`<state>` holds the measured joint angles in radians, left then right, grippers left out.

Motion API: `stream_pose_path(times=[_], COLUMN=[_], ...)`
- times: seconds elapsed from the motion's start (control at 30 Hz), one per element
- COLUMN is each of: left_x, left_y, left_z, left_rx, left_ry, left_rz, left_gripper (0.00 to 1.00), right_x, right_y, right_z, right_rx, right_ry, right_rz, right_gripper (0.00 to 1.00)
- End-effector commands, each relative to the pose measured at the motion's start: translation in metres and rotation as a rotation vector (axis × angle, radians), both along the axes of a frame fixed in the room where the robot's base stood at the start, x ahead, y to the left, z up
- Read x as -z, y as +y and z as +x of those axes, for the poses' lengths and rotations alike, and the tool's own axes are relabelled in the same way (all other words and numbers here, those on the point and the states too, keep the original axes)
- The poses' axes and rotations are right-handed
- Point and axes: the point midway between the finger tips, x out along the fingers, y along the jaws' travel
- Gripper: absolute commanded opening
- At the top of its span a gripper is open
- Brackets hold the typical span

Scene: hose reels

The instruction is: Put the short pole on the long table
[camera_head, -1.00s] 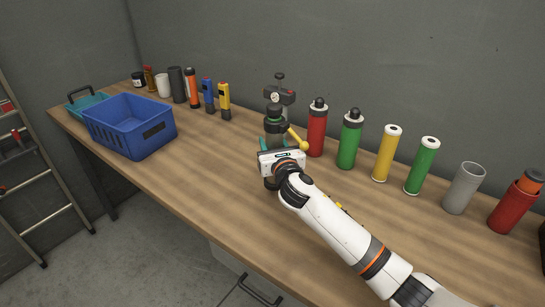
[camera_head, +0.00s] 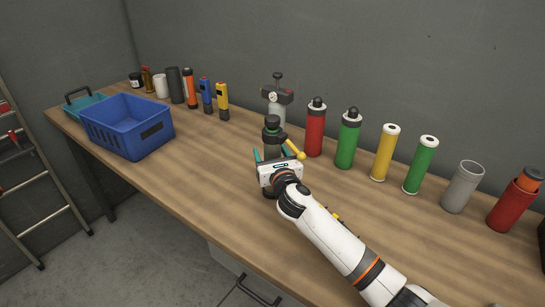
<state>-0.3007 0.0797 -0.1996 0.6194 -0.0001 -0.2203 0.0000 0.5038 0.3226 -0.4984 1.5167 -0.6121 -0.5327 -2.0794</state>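The long table (camera_head: 215,170) is a wood-topped bench along the grey wall. My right gripper (camera_head: 271,154), a white hand with teal fingers, is over the middle of the table. Its fingers are on both sides of a dark upright cylinder (camera_head: 272,130) with a black knobbed top and a yellow lever (camera_head: 293,150). It appears held; the hand hides its middle, and whether its base touches the table is unclear. I cannot tell whether this is the short pole; nothing else is plainly a pole. My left gripper is not in view.
A pump-like device with a gauge (camera_head: 276,97) stands behind the cylinder. Several bottles and tubes, including a red bottle (camera_head: 315,132), line the back right. A blue crate (camera_head: 125,137) and small containers stand at left. The table's front middle is clear. A ladder (camera_head: 30,185) leans at left.

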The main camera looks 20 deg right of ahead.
Motion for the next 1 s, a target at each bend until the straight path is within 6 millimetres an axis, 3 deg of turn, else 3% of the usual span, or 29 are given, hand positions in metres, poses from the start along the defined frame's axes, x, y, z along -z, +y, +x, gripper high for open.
stream_pose_path(times=[0.17,0.63,0.8,1.0], left_x=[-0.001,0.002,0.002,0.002], left_y=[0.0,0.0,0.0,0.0], left_z=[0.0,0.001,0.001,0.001], left_rx=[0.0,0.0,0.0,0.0], left_ry=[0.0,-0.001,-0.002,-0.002], left_rz=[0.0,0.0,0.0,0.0], left_gripper=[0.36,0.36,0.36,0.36], right_x=[-0.001,0.0,-0.001,-0.001], right_y=[0.0,0.001,0.001,0.001], right_z=[-0.015,-0.104,-0.118,-0.12], right_rx=[-0.001,-0.001,0.0,0.0], right_ry=[-0.001,-0.001,-0.001,-0.002], right_rz=[-0.001,0.0,0.001,0.001], right_gripper=[0.62,0.62,0.62,0.62])
